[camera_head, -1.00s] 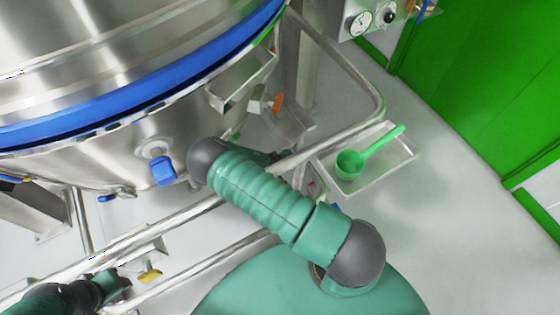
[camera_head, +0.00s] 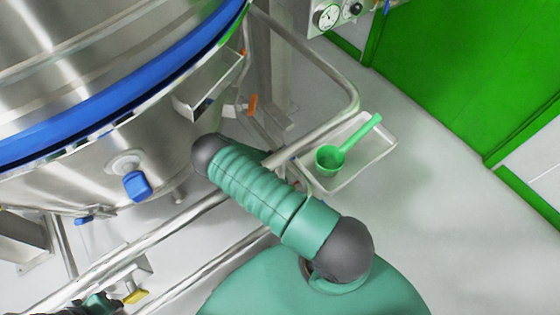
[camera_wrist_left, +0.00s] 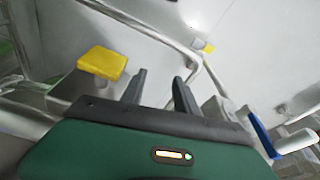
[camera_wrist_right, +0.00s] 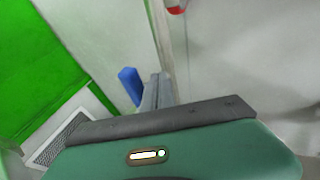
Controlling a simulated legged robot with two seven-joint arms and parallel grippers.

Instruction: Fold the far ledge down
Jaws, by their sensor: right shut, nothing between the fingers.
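A narrow, box-like metal ledge (camera_head: 210,88) sticks out by the vessel's side, below its blue rim. A pale shallow tray (camera_head: 383,150) with a green scoop (camera_head: 331,158) lies beyond the rail. I cannot tell which of these is the far ledge. My left gripper (camera_wrist_left: 160,90) is open and empty, with a yellow tab (camera_wrist_left: 102,62) on a metal bracket close to its left finger. In the head view only a dark bit of that arm shows at the bottom left. My right gripper (camera_wrist_right: 157,90) is shut and empty; in the head view it is hidden behind its arm.
The steel vessel (camera_head: 75,60) fills the upper left, with a blue-capped fitting (camera_head: 135,186). Steel rails (camera_head: 330,75) run around it. A green wall (camera_head: 465,65) stands at the right, with open pale floor (camera_head: 440,190) before it. A blue piece (camera_wrist_right: 130,86) is beside my right fingers.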

